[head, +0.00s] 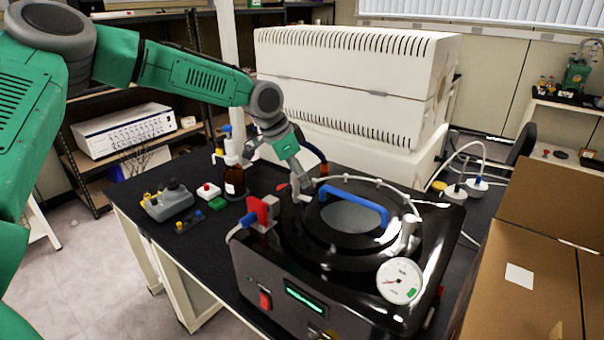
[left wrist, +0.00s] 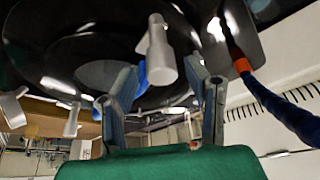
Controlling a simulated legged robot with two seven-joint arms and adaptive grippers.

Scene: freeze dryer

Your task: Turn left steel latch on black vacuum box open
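The black vacuum box (head: 345,270) stands on the dark bench, with a round black lid and a blue handle (head: 355,203) on top. The left steel latch (head: 299,188) is at the lid's far left edge, partly hidden by my left gripper (head: 297,170). In the left wrist view the pale latch (left wrist: 159,52) hangs between the two grey fingers (left wrist: 163,100), with a gap on each side. My left gripper is open around it. Another steel latch (head: 407,232) is on the lid's right side. My right gripper is not in view.
A pressure gauge (head: 399,281) is on the box's front right corner and a red valve block (head: 262,212) at its left. A cardboard box (head: 535,270) is at the right. A large white unit (head: 350,85) is behind.

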